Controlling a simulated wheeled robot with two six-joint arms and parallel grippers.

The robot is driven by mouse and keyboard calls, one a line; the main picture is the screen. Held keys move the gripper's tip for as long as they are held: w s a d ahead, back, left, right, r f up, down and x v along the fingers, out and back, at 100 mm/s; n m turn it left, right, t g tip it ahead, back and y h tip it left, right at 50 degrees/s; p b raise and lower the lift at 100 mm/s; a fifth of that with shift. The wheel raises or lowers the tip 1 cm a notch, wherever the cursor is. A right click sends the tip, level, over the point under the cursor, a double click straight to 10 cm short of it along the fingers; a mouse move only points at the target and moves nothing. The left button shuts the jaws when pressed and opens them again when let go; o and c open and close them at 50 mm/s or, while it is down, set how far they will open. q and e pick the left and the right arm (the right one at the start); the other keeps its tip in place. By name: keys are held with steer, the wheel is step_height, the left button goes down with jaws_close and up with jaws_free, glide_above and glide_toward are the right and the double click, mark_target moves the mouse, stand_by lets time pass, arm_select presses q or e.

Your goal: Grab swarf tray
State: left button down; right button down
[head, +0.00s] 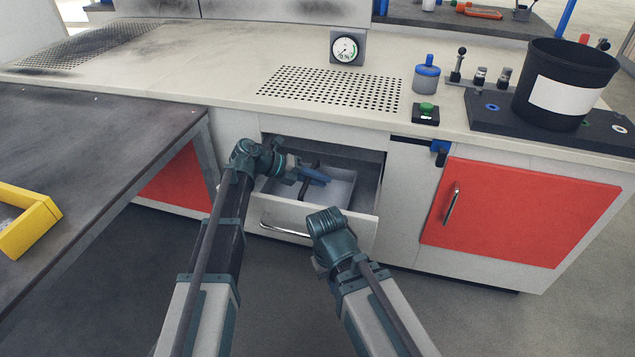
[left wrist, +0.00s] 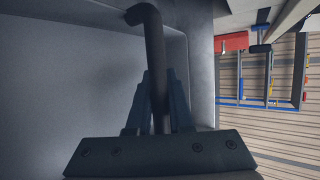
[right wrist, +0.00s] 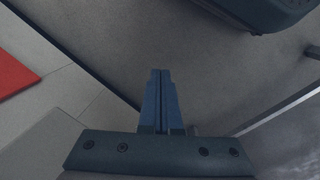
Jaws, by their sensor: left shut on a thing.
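The swarf tray (head: 338,188) is a light grey, open box inside the pulled-out drawer (head: 361,228). A dark bent bar handle (left wrist: 153,60) rises over it. My left gripper (head: 318,175) reaches into the drawer from the left and is shut on this handle. In the left wrist view its fingers (left wrist: 160,100) clasp the bar, with the grey tray wall (left wrist: 80,75) beside it. My right gripper (right wrist: 160,75) is shut and empty, its fingers together over the floor. In the head view its wrist is in front of the drawer and hides its fingers.
The drawer has a silver handle (head: 285,230). A red cabinet door (head: 525,215) is to its right. The worktop above carries a black bin (head: 560,110), a green button (head: 426,108) and a gauge (head: 345,48). A dark table (head: 90,150) with a yellow tray (head: 28,235) stands left.

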step_height(320, 180, up, 10)
steer(key=p, duration=0.9)
steer(key=shift+f, duration=0.15)
